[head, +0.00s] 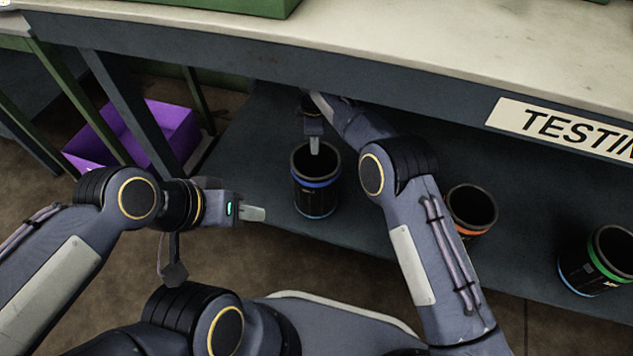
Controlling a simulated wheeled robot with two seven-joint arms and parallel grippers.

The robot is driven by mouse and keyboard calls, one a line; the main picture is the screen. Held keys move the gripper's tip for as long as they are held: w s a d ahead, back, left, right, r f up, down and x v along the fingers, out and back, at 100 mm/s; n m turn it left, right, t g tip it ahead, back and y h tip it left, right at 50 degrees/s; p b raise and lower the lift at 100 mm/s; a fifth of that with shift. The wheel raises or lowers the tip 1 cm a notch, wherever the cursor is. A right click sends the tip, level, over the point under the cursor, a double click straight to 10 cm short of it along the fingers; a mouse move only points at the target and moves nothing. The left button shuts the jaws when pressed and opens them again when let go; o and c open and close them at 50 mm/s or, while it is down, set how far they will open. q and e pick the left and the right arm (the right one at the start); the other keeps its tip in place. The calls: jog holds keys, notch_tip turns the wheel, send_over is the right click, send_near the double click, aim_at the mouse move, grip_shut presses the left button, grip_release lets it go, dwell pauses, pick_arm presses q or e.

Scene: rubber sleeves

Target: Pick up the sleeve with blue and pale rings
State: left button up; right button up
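A black sleeve (316,196) stands upright on the lower shelf, left of centre in the head view. It has a blue ring below its rim and a thin, lighter bluish band near its base. My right gripper (314,146) points down at the sleeve's open mouth. One pale finger shows over the opening; whether it touches the wall, and the gap between the fingers, cannot be made out. My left gripper (252,214) is left of the sleeve, apart from it, pointing right. It is seen side-on, so its opening is unclear.
A sleeve with an orange ring (472,212) stands on the shelf (372,220) behind my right forearm. A green-ringed sleeve (600,262) stands at far right. The worktop (400,38) overhangs the shelf. A purple bin (165,125) is on the floor at left.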

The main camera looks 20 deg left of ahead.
jog(key=f, duration=0.1)
jog(key=f+b, duration=0.1)
jog(key=f, duration=0.1)
jog(key=f+b, duration=0.1)
jog(key=shift+w+d+f, duration=0.1)
jog(key=shift+d+f, duration=0.1)
jog(key=shift+d, duration=0.05)
grip_shut()
jog(key=shift+r, duration=0.1)
dwell(1.0)
